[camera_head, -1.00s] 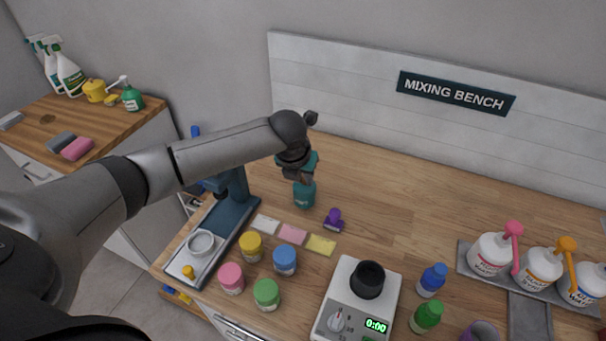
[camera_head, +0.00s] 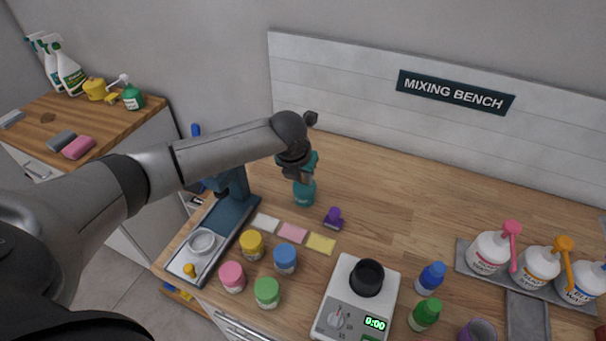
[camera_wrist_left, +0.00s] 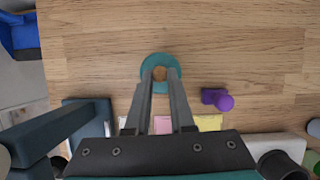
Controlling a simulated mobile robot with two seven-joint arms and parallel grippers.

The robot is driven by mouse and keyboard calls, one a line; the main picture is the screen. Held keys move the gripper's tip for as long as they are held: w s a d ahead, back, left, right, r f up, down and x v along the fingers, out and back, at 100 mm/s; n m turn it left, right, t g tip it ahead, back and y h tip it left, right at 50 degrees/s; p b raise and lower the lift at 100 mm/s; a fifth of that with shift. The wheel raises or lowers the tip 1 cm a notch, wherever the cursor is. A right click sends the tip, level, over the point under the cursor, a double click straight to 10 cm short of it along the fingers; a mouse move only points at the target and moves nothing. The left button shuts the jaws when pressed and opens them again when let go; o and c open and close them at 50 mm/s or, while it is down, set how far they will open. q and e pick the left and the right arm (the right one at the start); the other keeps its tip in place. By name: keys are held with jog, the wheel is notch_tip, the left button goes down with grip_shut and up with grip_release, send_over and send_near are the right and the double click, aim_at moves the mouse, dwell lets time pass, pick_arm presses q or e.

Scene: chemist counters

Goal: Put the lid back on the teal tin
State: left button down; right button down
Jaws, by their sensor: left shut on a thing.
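The teal tin (camera_head: 304,197) stands upright on the wooden bench, right of the blue press stand. My left gripper (camera_head: 302,179) comes down over it from above. In the left wrist view, the gripper (camera_wrist_left: 160,78) is shut on the small brown knob (camera_wrist_left: 159,73) of the round teal lid (camera_wrist_left: 147,66). The lid lies over the tin's position and hides the tin in that view. I cannot tell whether the lid's rim touches the tin or is slightly above it. My right gripper is in neither view.
A purple stamp-like object (camera_head: 333,217) stands close right of the tin. White, pink and yellow cards (camera_head: 321,244) and several coloured jars (camera_head: 285,259) lie nearer. The blue stand (camera_head: 235,215) is left, the scale (camera_head: 350,318) front right. Bench behind the tin is clear.

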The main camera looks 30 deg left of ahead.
pick_arm(q)
jog(key=shift+f+p, duration=0.15)
jog(key=shift+p, duration=0.95)
dwell(1.8)
jog(key=c, duration=0.7)
grip_release()
jog(key=shift+o, duration=0.4)
jog(key=o, duration=0.4)
jog(key=shift+r+p, duration=3.55)
jog(key=shift+p, duration=0.35)
